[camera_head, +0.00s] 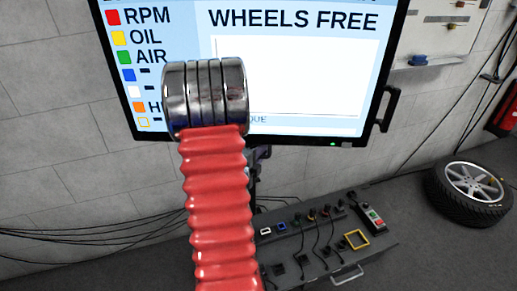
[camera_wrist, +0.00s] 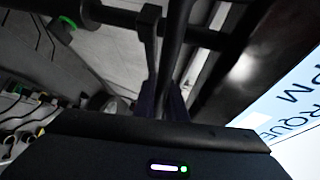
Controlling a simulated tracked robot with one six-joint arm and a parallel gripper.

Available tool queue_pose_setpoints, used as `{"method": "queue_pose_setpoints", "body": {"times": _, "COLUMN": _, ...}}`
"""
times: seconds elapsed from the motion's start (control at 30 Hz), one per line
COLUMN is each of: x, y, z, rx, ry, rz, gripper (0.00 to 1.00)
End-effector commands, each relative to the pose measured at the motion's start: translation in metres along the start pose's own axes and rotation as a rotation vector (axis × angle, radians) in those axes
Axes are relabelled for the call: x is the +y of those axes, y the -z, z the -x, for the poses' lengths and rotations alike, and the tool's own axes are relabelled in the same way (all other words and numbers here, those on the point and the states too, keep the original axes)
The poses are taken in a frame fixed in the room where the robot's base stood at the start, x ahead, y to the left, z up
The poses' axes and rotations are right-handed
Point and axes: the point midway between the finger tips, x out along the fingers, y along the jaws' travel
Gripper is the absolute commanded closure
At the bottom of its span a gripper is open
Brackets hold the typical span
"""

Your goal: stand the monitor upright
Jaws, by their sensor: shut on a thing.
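The monitor (camera_head: 300,80) has a black frame and a lit screen reading "WHEELS FREE", with a colour list at left. A black handle (camera_head: 390,108) sticks out at its right side. Its top is cut off, and I cannot tell its exact tilt. My red ribbed arm with a metal end covers part of the screen. In the wrist view, part of the screen (camera_wrist: 292,125) shows at right. My gripper (camera_wrist: 165,100) shows there as dark fingers at a black bar, shut on part of the monitor; the exact contact is hard to see.
A grey console (camera_head: 320,245) with knobs, plugs and cables stands below the monitor. A wheel (camera_head: 470,190) lies on the floor at right. Black cables (camera_head: 90,235) hang along the wall at left. A wall panel (camera_head: 440,35) is at upper right.

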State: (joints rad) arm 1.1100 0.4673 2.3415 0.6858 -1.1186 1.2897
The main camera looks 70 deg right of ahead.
Motion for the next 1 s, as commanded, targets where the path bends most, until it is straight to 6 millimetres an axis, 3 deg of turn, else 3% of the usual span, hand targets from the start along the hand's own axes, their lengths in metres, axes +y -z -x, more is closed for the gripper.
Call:
{"method": "queue_pose_setpoints", "body": {"times": 0.2, "x": 0.004, "y": -0.001, "z": 0.001, "rx": -0.003, "ry": -0.008, "rz": 0.004, "gripper": 1.00}}
{"method": "queue_pose_setpoints", "body": {"times": 0.23, "x": 0.004, "y": -0.001, "z": 0.001, "rx": -0.003, "ry": -0.008, "rz": 0.004, "gripper": 0.88}}
{"method": "queue_pose_setpoints", "body": {"times": 0.33, "x": 0.003, "y": -0.001, "z": 0.001, "rx": -0.003, "ry": -0.007, "rz": 0.003, "gripper": 0.81}}
{"method": "queue_pose_setpoints", "body": {"times": 0.67, "x": 0.001, "y": -0.001, "z": 0.003, "rx": -0.002, "ry": -0.003, "rz": 0.002, "gripper": 0.81}}
{"method": "queue_pose_setpoints", "body": {"times": 1.0, "x": 0.002, "y": -0.002, "z": 0.043, "rx": -0.004, "ry": -0.004, "rz": 0.002, "gripper": 0.81}}
